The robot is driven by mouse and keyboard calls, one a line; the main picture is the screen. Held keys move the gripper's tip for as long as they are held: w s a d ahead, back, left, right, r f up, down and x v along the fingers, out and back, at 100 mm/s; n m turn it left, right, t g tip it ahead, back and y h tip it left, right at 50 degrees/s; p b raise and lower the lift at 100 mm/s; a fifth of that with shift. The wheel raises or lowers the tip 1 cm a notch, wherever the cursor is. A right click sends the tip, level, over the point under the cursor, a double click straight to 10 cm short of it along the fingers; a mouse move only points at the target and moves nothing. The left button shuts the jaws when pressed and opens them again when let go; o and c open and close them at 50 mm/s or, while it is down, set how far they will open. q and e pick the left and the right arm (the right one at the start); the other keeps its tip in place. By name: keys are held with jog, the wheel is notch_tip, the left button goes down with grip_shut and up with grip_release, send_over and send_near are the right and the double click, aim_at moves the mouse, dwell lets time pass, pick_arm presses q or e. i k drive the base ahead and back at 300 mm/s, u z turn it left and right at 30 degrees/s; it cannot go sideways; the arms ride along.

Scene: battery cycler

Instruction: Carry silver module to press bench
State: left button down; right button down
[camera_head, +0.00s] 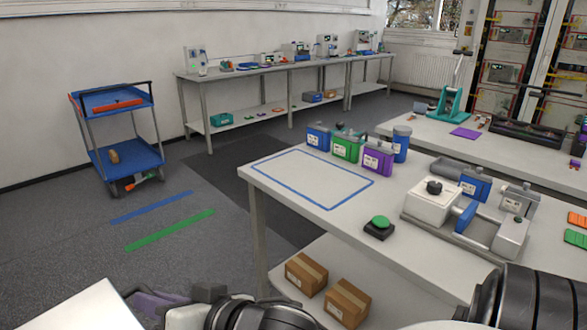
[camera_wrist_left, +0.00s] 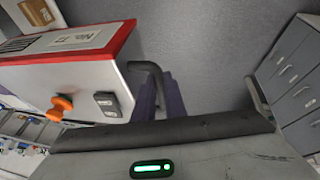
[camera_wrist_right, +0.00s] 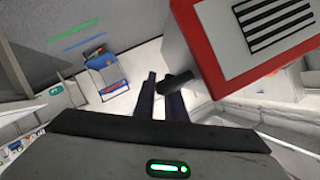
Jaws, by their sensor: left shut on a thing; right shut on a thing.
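The silver module (camera_wrist_left: 60,85) is a pale box with a red-edged face, dark side handles, an orange knob and a black socket. My left gripper (camera_wrist_left: 162,88) is shut on one dark handle. My right gripper (camera_wrist_right: 162,90) is shut on the other handle. In the head view my right gripper (camera_head: 157,302) is at the bottom left, beside a pale flat surface that is probably the module's top. My left gripper is outside the head view. A green lever press (camera_head: 455,97) stands on a bench (camera_head: 420,127) at the right back.
A nearer bench (camera_head: 265,187) has a blue-outlined clear rectangle (camera_head: 310,178), several coloured modules, a green button (camera_head: 380,224) and a clamp fixture (camera_head: 432,203). Two cartons (camera_head: 306,273) lie on its shelf. A blue cart (camera_head: 120,160) stands left. Floor between is open, with blue and green stripes.

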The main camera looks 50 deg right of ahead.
aim_at(303, 174)
jog(key=z, duration=0.1)
jog(key=i, duration=1.1)
jog(key=z, duration=0.55)
jog(key=i, duration=0.95)
jog(key=z, duration=1)
jog(key=i, duration=0.5)
jog(key=z, duration=1.15)
jog(key=i, duration=0.55)
jog(key=z, duration=0.45)
